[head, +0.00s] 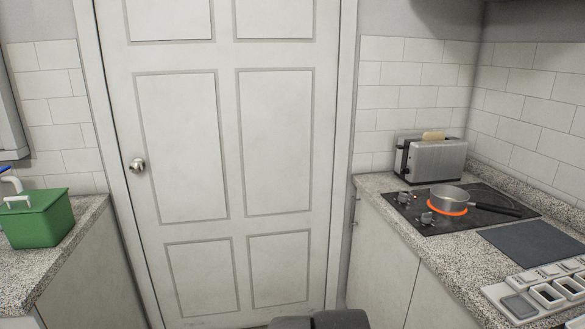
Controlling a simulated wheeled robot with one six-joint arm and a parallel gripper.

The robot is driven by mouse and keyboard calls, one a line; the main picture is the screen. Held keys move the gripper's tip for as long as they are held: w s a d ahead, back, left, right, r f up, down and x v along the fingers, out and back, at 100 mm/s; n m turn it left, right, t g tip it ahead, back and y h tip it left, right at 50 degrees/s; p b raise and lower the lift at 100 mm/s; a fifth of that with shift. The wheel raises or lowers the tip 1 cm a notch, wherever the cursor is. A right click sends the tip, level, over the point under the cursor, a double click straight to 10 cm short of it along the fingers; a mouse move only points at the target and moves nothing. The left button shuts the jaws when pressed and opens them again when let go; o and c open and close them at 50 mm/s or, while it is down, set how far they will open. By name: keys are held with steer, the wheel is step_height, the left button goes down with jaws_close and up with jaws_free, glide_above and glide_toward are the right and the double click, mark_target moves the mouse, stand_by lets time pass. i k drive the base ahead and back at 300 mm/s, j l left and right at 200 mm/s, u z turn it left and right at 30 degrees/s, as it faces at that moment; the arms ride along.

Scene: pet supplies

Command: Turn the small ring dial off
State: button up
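A black cooktop (484,222) is set in the speckled counter on the right. A ring (440,211) on it glows orange under a metal pan (452,193), whose dark handle points to the right. Two dials show at the cooktop's left edge, a farther dial (404,198) and a nearer dial (427,218). I cannot tell which of them is the small ring dial, nor read their settings. My gripper is not in view. Only a dark part, likely of my own arm or body, shows at the bottom edge.
A toaster (437,160) with bread in it stands behind the cooktop. A dark mat (531,245) and a pale tray with compartments (492,292) lie nearer on that counter. A green box (36,220) stands on the left counter. A closed white door (180,145) is straight ahead.

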mark_target(403, 197)
steer(key=z, duration=1.3)
